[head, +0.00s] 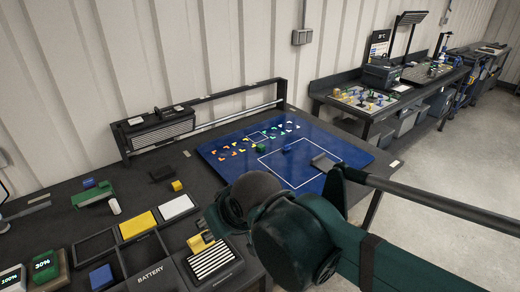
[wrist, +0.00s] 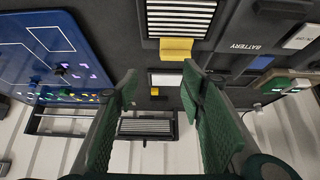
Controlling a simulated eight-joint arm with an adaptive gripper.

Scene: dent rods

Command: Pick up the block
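The task does not say which block, and several are in view. A green block (head: 260,150) and a blue block (head: 288,147) sit on the blue mat (head: 335,150). A small yellow block (head: 177,186) lies on the dark table left of the mat. Another blue block (head: 101,276) sits in a tray at the front left.
The striped panel (head: 212,262) and a tray with a yellow plate (head: 138,225) and white plate (head: 176,207) lie at the front. A low rail (head: 215,102) runs along the table's back. A second workbench (head: 390,90) stands at the back right.

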